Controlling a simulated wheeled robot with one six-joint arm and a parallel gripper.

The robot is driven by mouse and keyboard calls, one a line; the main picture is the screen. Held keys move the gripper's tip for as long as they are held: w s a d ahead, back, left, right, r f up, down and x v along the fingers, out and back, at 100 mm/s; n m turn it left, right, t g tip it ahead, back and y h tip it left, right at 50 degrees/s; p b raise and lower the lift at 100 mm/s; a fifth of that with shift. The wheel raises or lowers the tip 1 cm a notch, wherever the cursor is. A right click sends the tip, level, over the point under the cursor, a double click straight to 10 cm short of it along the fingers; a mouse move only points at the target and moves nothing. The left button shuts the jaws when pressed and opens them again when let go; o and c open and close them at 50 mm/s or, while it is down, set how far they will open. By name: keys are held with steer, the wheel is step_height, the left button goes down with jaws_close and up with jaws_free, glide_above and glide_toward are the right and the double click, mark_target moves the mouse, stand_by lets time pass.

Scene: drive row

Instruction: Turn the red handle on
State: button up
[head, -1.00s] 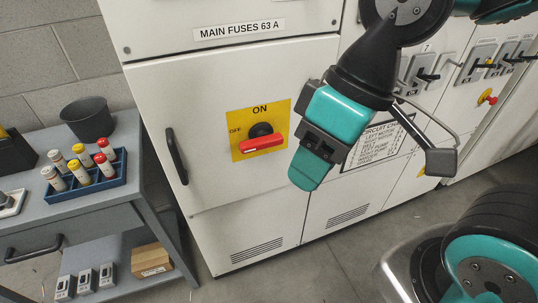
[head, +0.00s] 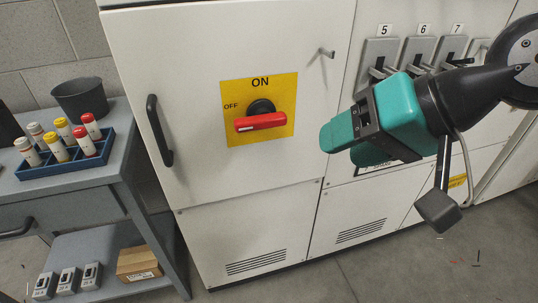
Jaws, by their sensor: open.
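The red handle (head: 260,122) lies nearly level across a black round hub (head: 261,107) on a yellow plate (head: 285,90). The plate reads ON at the top and OFF at the left. A white mark shows at the handle's left end, on the OFF side. My gripper (head: 345,143) is open and empty, to the right of the handle and apart from it. Its teal fingers point left toward the plate; the farther finger is partly hidden.
A cabinet door pull (head: 160,131) stands out left of the plate, and a small grey knob (head: 326,53) at its upper right. Numbered grey switches (head: 380,60) are behind my arm. A bench (head: 60,190) with a blue tube rack (head: 70,168) stands left.

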steer(key=w+a+f+m+t+y+b, duration=0.15)
steer(key=w+f+m+t+b, duration=0.3)
steer(key=f+b, duration=0.5)
steer(key=m+t+y+p, duration=0.2)
steer(key=m+t+p, duration=0.3)
steer(key=m, duration=0.2)
glide_toward(267, 123)
steer(key=x, duration=0.3)
steer(key=p+x, duration=0.5)
steer(key=x, duration=0.2)
steer(key=shift+p, duration=0.4)
steer(key=shift+w+a+f+p, duration=0.25)
steer(key=shift+w+a+p, duration=0.15)
steer(key=shift+w, duration=0.1)
